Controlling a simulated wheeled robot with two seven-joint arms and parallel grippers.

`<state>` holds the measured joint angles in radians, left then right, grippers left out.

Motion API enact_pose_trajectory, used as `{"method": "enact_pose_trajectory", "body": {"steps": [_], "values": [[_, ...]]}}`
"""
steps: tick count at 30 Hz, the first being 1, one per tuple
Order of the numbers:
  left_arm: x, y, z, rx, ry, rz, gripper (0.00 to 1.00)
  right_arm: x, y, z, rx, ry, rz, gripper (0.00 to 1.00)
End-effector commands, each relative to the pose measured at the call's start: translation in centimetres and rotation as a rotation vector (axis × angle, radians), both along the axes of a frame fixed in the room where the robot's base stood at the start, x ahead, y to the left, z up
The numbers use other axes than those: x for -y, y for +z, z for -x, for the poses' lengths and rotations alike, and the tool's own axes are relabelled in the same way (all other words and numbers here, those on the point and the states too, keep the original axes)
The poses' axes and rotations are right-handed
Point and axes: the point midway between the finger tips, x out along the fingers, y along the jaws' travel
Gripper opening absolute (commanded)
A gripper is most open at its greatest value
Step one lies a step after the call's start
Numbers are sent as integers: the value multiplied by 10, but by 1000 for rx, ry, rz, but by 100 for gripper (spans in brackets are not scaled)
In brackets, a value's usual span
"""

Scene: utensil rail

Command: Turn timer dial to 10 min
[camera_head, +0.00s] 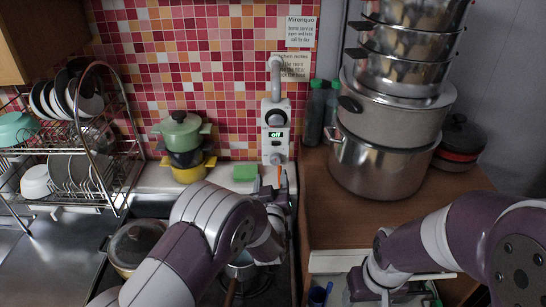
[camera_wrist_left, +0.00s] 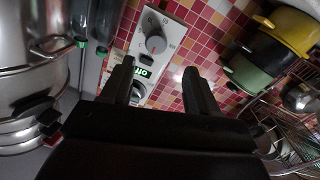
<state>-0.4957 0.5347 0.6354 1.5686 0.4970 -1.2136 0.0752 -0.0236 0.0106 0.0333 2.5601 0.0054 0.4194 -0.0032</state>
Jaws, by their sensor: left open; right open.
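A white timer panel (camera_head: 267,150) hangs on the tiled wall, with a small green display (camera_head: 275,135) reading "off". One round dial (camera_head: 275,118) is above the display and a grey dial (camera_head: 277,158) is below it. In the left wrist view, which is upside down, the grey dial (camera_wrist_left: 155,44) stands clear ahead of my fingers, its scale marks too small to read. My left gripper (camera_wrist_left: 160,88) is open and empty in front of the panel, apart from the grey dial. The other dial is partly behind a finger. My right gripper (camera_head: 362,290) is low at the right, fingers mostly hidden.
Stacked small pots (camera_head: 183,132) and a green sponge (camera_head: 244,173) stand left of the panel. A dish rack (camera_head: 115,130) is further left. Large steel pots (camera_head: 385,165) and dark bottles (camera_head: 316,112) stand on the right. A pot (camera_head: 133,243) is on the stove.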

Motion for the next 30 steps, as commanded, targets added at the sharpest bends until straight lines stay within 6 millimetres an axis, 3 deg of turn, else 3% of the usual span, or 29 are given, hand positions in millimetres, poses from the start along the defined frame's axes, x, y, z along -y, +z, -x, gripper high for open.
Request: {"method": "enact_pose_trajectory", "body": {"steps": [3,9,20,25,26,30], "values": [[1,5,-30,0,1,-1,60,0,16,0,0,0,0,66],[2,2,-62,0,0,0,60,0,24,0,0,0,0,66],[2,0,-70,-2,-1,-1,60,0,24,0,0,0,0,66],[3,0,-70,-2,-1,-1,8,0,24,0,0,0,0,66],[3,0,-70,-2,-1,-1,4,0,24,0,0,0,0,66],[3,1,-70,-1,-2,-3,4,0,24,0,0,0,0,66]]}}
